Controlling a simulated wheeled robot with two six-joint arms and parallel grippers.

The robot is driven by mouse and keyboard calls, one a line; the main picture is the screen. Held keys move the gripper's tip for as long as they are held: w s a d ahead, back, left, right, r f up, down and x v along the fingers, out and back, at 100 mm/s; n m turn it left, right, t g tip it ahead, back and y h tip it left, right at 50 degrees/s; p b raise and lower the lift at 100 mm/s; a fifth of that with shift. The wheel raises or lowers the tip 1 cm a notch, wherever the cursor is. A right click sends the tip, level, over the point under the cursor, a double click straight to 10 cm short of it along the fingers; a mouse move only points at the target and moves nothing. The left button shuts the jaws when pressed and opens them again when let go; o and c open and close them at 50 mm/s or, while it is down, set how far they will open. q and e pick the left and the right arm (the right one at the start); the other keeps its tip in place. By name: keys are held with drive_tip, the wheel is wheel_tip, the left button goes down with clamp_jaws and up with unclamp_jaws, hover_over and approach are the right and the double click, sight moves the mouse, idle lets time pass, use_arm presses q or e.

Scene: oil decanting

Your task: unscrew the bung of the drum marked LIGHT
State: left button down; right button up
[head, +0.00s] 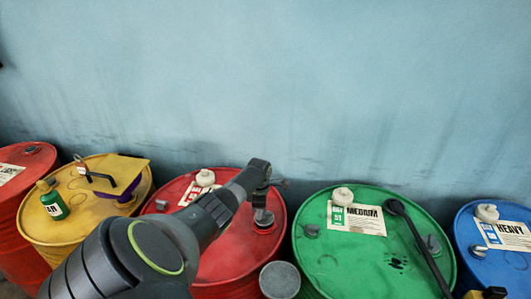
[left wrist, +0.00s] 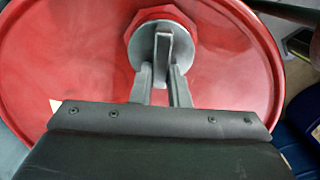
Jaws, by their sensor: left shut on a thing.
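A red drum (head: 232,262) stands in the middle of the head view, its label (head: 199,187) partly hidden behind my left arm, so its marking cannot be read. Its grey bung (head: 264,217) sits in a red collar near the right side of the lid. My left gripper (head: 262,195) is above it, pointing down. In the left wrist view the bung (left wrist: 148,46) is a grey disc with an upright fin, inside the red collar (left wrist: 165,14). The left gripper's fingers (left wrist: 164,72) are shut on the fin.
A green drum (head: 330,258) marked MEDIUM, with a long black tool (head: 421,245) on it, stands to the right, then a blue drum (head: 505,268) marked HEAVY. A yellow drum (head: 87,225) carries a green bottle (head: 52,204). A grey round container (head: 280,280) stands in front.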

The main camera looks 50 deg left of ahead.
use_arm(q)
drive_tip(key=shift+s+r, duration=0.1)
drive_tip(key=shift+r, duration=0.15)
drive_tip(key=shift+r, duration=2.5)
